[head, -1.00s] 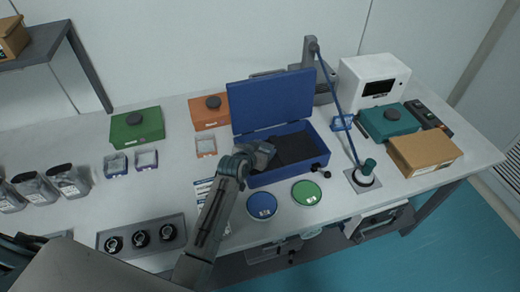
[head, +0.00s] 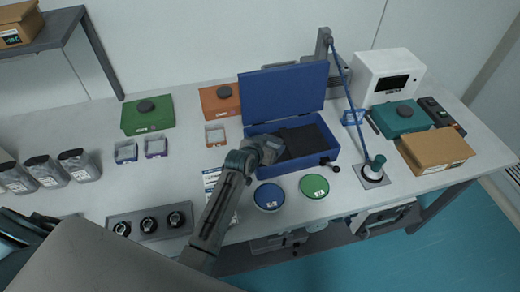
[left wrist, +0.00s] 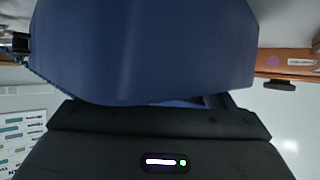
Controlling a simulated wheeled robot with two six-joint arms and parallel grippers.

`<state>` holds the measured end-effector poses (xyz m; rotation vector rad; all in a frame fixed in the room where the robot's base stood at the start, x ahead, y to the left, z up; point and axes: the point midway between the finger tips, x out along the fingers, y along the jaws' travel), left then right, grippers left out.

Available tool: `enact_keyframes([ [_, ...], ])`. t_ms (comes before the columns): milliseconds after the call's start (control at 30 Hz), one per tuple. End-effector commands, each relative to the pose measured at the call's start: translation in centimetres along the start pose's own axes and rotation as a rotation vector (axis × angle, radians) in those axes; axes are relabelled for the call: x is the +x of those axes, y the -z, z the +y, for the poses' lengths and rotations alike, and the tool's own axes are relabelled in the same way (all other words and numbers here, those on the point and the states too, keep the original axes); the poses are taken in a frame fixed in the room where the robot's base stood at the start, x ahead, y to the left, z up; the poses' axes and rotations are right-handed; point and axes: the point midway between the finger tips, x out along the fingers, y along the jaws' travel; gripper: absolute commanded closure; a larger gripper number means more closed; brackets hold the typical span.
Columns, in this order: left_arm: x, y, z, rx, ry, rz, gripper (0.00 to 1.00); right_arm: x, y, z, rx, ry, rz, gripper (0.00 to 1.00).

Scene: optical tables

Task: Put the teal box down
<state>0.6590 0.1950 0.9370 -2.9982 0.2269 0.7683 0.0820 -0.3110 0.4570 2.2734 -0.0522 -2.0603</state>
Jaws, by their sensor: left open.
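In the left wrist view a blue surface of the case (left wrist: 145,45) fills the upper middle, and the fingertips cannot be made out. My right gripper is not in view.
The cardboard box (head: 435,150) and white instrument (head: 388,76) stand close to the teal box. Blue (head: 268,196) and green (head: 314,186) dishes lie in front.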

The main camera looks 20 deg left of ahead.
Motion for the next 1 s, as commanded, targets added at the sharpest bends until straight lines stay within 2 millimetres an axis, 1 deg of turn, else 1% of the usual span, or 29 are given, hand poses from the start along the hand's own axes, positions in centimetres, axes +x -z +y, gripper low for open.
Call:
enact_keyframes([
  [300,-5.9,-0.2,0.0,0.001,0.001,0.002,0.22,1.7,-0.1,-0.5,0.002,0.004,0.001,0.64],
  [500,-9.1,-0.2,0.0,0.002,0.000,0.002,0.22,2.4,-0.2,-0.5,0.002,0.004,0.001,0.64],
  [600,-10.1,-0.1,0.0,0.001,0.000,0.002,0.22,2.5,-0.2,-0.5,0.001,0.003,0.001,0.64],
  [700,-10.7,0.0,0.0,0.000,0.000,0.002,0.22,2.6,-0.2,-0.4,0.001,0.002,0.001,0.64],
  [1000,-10.9,0.0,0.0,0.000,0.000,0.001,0.22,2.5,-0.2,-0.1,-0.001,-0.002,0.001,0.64],
])
